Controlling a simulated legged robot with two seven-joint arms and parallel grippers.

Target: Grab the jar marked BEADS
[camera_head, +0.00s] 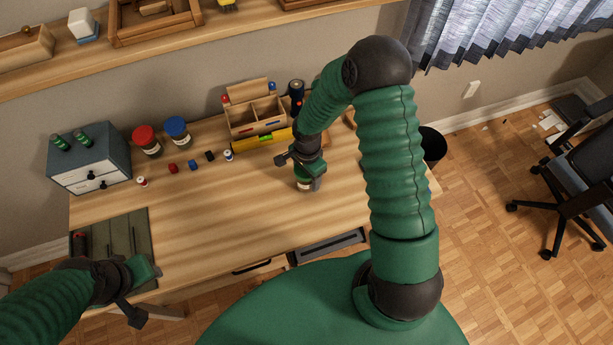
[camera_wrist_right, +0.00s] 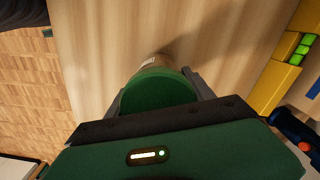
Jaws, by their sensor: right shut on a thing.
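A jar with a green lid (camera_wrist_right: 158,92) is between the fingers of my right gripper (camera_wrist_right: 162,84), which is shut on it. In the head view the same jar (camera_head: 304,184) shows below my right gripper (camera_head: 301,166), over the right part of the desk. I cannot tell whether it touches the desk. Its label is too hidden to read. A jar with a red lid (camera_head: 147,140) and a jar with a blue lid (camera_head: 177,131) stand at the back left; their labels are too small to read. My left gripper (camera_head: 146,293) is open and empty at the desk's front left.
A wooden organizer (camera_head: 254,116) stands at the back of the desk (camera_head: 215,205), right of several small items. A small drawer cabinet (camera_head: 89,165) stands at left, above a dark mat (camera_head: 128,238). A shelf (camera_head: 75,68) runs above. The desk's middle is clear.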

